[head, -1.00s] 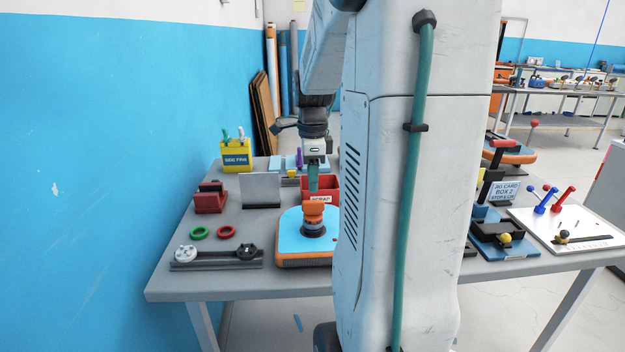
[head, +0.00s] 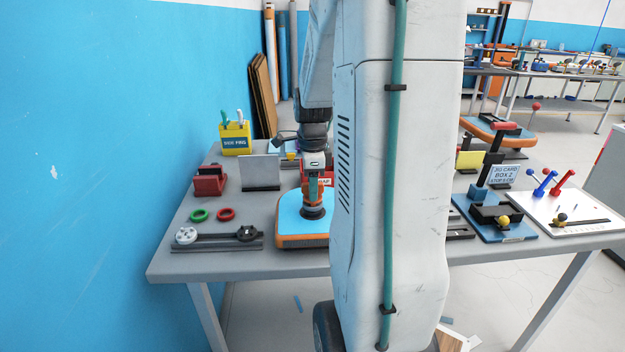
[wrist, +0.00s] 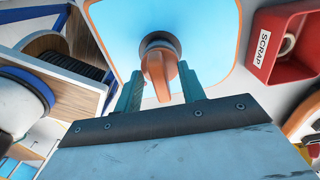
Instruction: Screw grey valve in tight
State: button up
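The blue board (head: 290,208) with an orange edge lies on the table. The round grey valve (head: 313,213) sits in its top, and also shows in the wrist view (wrist: 158,37). An orange handled piece (wrist: 160,68) stands upright over the valve and hides part of it. My gripper (wrist: 160,72) is low over the valve, with one teal finger on each side of the orange piece. Whether the fingers press on it or only flank it, I cannot tell. In the head view my gripper (head: 313,190) hides most of the orange piece.
A red scrap bin (wrist: 285,45) stands close to the board. Green (head: 199,215) and red rings (head: 226,214), a dark rail (head: 215,243), a grey plate (head: 260,172) and a yellow pin box (head: 235,138) lie to the left. My arm hides the table's middle.

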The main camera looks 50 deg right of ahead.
grip_shut()
jog(key=m, duration=0.3)
dwell(0.3)
jog(key=shift+m, duration=1.9)
jog(key=shift+m, duration=1.7)
